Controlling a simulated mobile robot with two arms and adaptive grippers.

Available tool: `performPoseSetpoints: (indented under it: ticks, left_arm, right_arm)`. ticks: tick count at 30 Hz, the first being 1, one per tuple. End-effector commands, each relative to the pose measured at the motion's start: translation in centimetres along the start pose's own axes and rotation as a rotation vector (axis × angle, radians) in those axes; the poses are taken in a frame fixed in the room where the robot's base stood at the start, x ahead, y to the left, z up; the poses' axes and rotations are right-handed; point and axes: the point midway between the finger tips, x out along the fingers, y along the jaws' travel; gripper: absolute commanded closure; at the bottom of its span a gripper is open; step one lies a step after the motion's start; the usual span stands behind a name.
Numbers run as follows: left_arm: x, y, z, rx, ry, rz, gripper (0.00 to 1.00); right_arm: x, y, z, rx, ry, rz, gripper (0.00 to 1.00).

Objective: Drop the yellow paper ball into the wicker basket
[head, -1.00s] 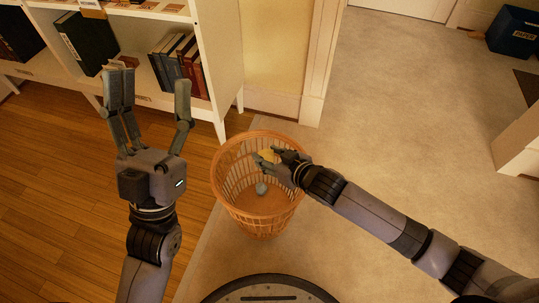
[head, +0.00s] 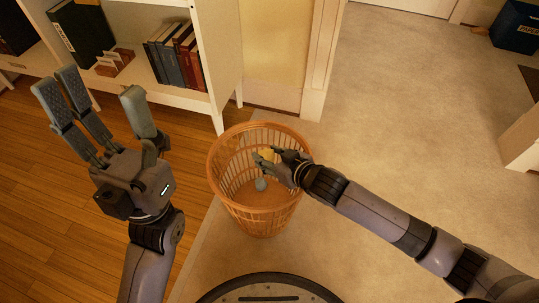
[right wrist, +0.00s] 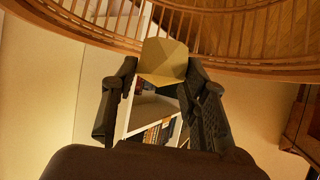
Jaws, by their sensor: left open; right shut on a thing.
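The wicker basket (head: 268,222) stands upright on the pale carpet, beside the wooden floor. My right gripper (head: 264,158) is over the basket's opening, shut on the yellow paper ball (head: 267,154), which is partly hidden by the fingers. In the right wrist view the yellow paper ball (right wrist: 163,60) sits between the two fingers, with the basket's rim (right wrist: 240,72) behind it. A small grey-green thing (head: 261,184) shows inside the basket below my right gripper. My left gripper (head: 100,108) is open and empty, to the left of the basket, above the wooden floor.
A white bookshelf (head: 222,60) with several books (head: 172,55) stands behind the basket. A dark blue bin (head: 515,28) is at the far right. The carpet (head: 410,110) right of the basket is open.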

Motion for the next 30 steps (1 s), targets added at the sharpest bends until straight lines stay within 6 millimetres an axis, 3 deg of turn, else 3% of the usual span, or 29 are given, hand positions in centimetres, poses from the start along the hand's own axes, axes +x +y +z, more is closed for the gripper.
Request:
performPoseSetpoints:
  ticks: [3, 4, 14, 24, 30]
  left_arm:
    - [0.0, 0.0, 0.0, 0.000, 0.000, 0.000, 0.36]
    - [0.0, 0.0, 0.0, 0.000, -0.001, 0.000, 0.36]
    - [0.0, 0.0, 0.0, 0.000, -0.001, 0.000, 0.36]
    - [0.0, 0.0, 0.1, 0.000, -0.003, -0.001, 0.36]
    - [0.0, 0.0, 0.0, 0.000, -0.003, 0.000, 0.36]
  right_arm:
    - [0.0, 0.0, -0.1, 0.000, 0.000, 0.000, 0.74]
    - [0.0, 0.0, -0.1, 0.000, 0.000, 0.000, 0.57]
    - [0.0, 0.0, -0.1, 0.000, 0.000, 0.000, 0.36]
    - [-0.3, 0.0, 0.0, 0.000, 0.000, 0.000, 0.36]
    - [-2.7, 0.0, 0.1, -0.001, -0.001, 0.000, 0.36]
